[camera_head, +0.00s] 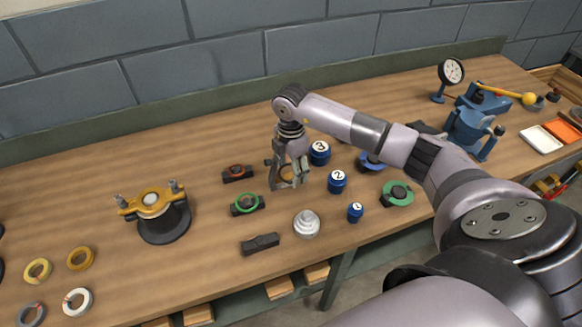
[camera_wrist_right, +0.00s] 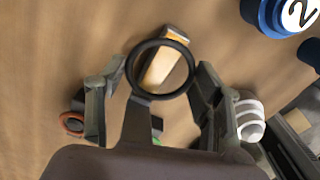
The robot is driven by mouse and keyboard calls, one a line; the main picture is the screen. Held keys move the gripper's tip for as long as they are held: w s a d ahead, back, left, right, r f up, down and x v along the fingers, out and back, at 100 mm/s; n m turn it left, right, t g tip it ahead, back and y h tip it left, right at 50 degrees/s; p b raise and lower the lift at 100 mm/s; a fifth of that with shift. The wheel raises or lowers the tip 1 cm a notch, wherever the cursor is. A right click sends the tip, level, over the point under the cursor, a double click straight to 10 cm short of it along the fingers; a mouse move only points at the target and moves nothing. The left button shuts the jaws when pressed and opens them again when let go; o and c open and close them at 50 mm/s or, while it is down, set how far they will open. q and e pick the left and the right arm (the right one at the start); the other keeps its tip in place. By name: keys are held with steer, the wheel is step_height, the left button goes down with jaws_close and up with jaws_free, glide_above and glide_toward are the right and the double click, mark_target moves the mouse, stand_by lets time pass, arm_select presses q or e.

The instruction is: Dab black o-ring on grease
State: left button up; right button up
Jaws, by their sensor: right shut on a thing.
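My right gripper (camera_head: 288,181) is low over the middle of the bench in the head view, pointing down. In the right wrist view its two fingers stand at either side of a black o-ring (camera_wrist_right: 133,72), and it is shut on that ring. Through the ring I see a small yellow-orange block with a pale side (camera_wrist_right: 160,62). It may be the grease, but I cannot tell. I cannot tell whether the ring touches it. In the head view the fingers mostly hide the ring and the block. My left gripper is not in view.
A red ring on a dark stand (camera_head: 237,173), a green ring on a stand (camera_head: 246,204) and an empty black stand (camera_head: 260,243) lie left of the gripper. A stepped silver part (camera_head: 306,223) is in front. Blue numbered pieces (camera_head: 337,182) stand at right. A yellow-topped casing (camera_head: 163,219) is farther left.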

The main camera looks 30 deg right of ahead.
steer(key=shift+f, duration=0.4)
stand_by(0.8)
steer(key=shift+r, duration=0.1)
stand_by(0.5)
steer(key=shift+r+p, duration=2.15)
steer(key=shift+r, duration=0.8)
steer(key=shift+f, duration=0.1)
step_height(320, 180, down, 2)
steer(key=b, duration=0.3)
steer(key=shift+b, duration=0.3)
